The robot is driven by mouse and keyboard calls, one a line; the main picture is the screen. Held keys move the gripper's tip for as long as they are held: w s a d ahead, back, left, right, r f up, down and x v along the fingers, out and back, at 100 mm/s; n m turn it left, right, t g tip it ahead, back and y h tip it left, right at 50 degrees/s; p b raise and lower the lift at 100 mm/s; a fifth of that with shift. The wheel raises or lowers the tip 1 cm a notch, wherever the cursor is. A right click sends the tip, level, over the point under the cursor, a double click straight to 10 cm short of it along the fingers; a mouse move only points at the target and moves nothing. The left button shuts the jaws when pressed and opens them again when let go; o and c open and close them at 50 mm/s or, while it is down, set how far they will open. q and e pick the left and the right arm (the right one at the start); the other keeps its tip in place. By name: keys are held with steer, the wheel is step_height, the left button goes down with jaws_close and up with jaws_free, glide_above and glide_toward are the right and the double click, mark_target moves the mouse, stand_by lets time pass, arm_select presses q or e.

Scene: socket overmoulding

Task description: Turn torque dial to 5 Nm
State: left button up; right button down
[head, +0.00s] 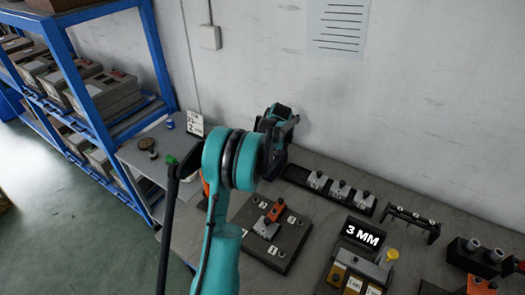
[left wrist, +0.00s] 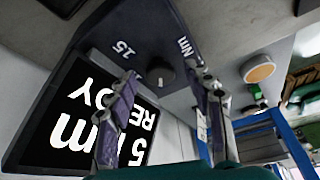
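The torque dial (left wrist: 160,73) is a dark round knob with a light pointer mark on a grey panel in the left wrist view. The labels "15" and "Nm" flank it. Beside it a black display (left wrist: 85,118) reads "5 Nm READY", upside down in this view. My left gripper (left wrist: 163,90) has its fingers apart, one on each side of the dial; I cannot tell whether they touch it. In the head view my teal left arm covers the dial and its display. My right gripper is not in view.
The bench holds a dark fixture plate (head: 270,240) with an orange clamp, a block rack (head: 330,187) and a "3 MM" display (head: 363,236) to the right. A blue shelf (head: 103,95) with grey boxes stands at left. The wall is close behind.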

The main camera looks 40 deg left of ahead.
arm_select(q)
steer(key=v, duration=1.2)
stand_by(0.3)
